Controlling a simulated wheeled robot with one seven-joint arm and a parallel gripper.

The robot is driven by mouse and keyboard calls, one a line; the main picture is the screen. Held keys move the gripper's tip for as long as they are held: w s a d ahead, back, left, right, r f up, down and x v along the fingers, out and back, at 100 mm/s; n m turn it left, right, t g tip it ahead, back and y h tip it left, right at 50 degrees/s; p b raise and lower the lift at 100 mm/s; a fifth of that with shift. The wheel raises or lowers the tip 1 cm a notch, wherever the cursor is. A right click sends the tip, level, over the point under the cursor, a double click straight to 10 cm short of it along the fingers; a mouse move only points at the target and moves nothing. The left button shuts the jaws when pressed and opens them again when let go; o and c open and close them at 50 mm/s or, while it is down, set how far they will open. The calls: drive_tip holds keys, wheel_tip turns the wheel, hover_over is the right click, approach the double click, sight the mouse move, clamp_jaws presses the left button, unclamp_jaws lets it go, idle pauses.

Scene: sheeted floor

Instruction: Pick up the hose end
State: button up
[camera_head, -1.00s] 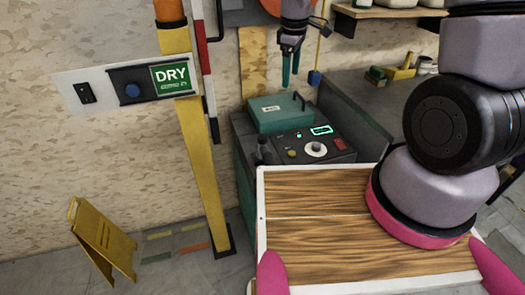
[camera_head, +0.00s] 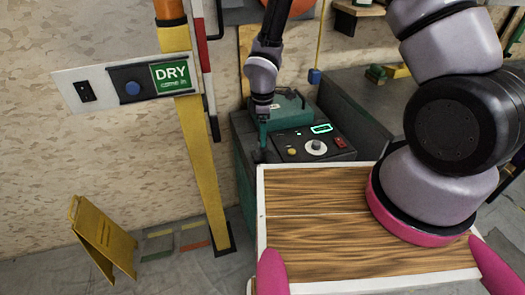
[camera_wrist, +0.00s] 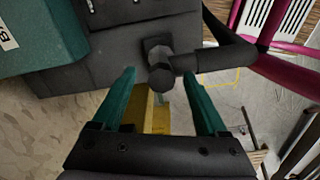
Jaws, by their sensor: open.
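A black hose end (camera_wrist: 161,76), a short round fitting with a dark tube running off to the right, sits at the edge of the dark machine (camera_wrist: 125,55) in the wrist view. My gripper (camera_wrist: 158,84) has two teal fingers, open, one on each side of the fitting. I cannot tell whether the fingers touch it or how deep it lies between them. In the head view my gripper (camera_head: 263,136) points down at the machine's left edge, and the fitting is mostly hidden there by the fingers.
A teal case (camera_head: 291,106) lies on the machine beside the gripper, behind the control panel (camera_head: 315,143). A yellow post (camera_head: 203,160) with a DRY sign (camera_head: 170,77) stands left. A yellow floor sign (camera_head: 103,238) stands on open floor.

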wheel_tip(320, 180, down, 5)
drive_tip(key=shift+s+r, duration=0.1)
drive_tip(key=shift+r, duration=0.05)
drive_tip(key=shift+c, duration=0.3)
clamp_jaws()
drive_tip(key=shift+r, duration=0.1)
wheel_tip(320, 180, up, 10)
drive_tip(key=shift+f, duration=0.1)
